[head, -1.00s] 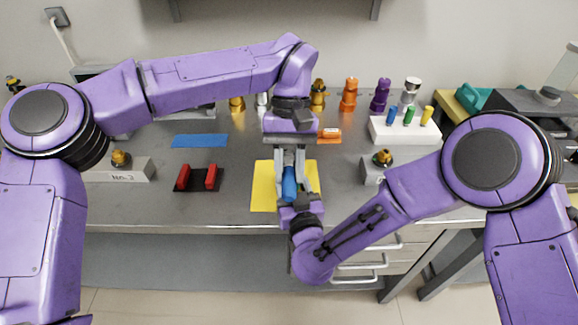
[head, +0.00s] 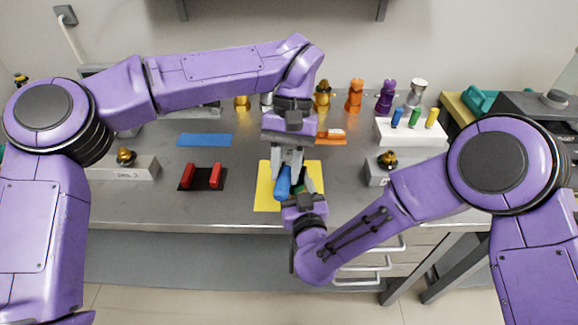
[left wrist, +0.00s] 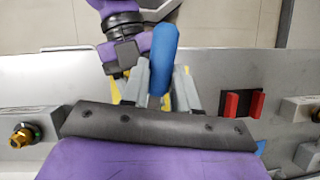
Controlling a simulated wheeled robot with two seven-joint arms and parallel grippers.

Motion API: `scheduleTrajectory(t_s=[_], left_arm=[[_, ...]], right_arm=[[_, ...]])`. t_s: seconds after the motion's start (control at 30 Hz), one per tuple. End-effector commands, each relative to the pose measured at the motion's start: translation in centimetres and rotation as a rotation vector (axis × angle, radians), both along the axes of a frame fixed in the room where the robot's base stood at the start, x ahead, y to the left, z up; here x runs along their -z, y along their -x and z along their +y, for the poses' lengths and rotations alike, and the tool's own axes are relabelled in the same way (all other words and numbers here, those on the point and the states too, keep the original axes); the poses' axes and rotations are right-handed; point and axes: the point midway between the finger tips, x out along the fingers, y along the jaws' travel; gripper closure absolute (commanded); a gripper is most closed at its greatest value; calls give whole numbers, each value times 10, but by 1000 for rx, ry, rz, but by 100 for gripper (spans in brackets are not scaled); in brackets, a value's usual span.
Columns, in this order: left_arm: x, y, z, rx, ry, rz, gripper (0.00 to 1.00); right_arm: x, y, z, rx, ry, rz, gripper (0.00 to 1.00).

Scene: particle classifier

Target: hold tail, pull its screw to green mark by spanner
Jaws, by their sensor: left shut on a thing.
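My left gripper (head: 287,164) comes down over the yellow mat (head: 264,199). It is shut on a blue rounded cylinder (head: 283,184), probably the tail, which leans slightly. The cylinder also shows in the left wrist view (left wrist: 163,58), between the grey fingers. My right gripper (head: 306,190) is just right of the cylinder, over the mat's front part. Its fingers are partly hidden, so I cannot tell how far they are open. A small dark green patch shows beside the cylinder. I cannot make out the screw, the green mark or a spanner.
A black holder with red blocks (head: 202,178) and a blue mat (head: 204,140) lie to the left. Grey blocks with brass fittings stand left (head: 124,168) and right (head: 388,170). A white block (head: 409,133) holds coloured pegs. Several coloured figures line the back.

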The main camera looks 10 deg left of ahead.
Motion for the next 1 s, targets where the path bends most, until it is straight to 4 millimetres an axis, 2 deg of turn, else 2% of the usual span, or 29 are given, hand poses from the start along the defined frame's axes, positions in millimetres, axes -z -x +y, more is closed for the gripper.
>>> scheduleTrajectory(t_s=[0.33,0.8,1.0], left_arm=[[0,2,0,1,0,1,100],[0,31,1,3,1,2,100],[0,37,2,0,1,1,100]], right_arm=[[0,0,0,0,0,-1,100],[0,0,0,1,0,-1,100],[0,0,0,0,0,-1,100]])
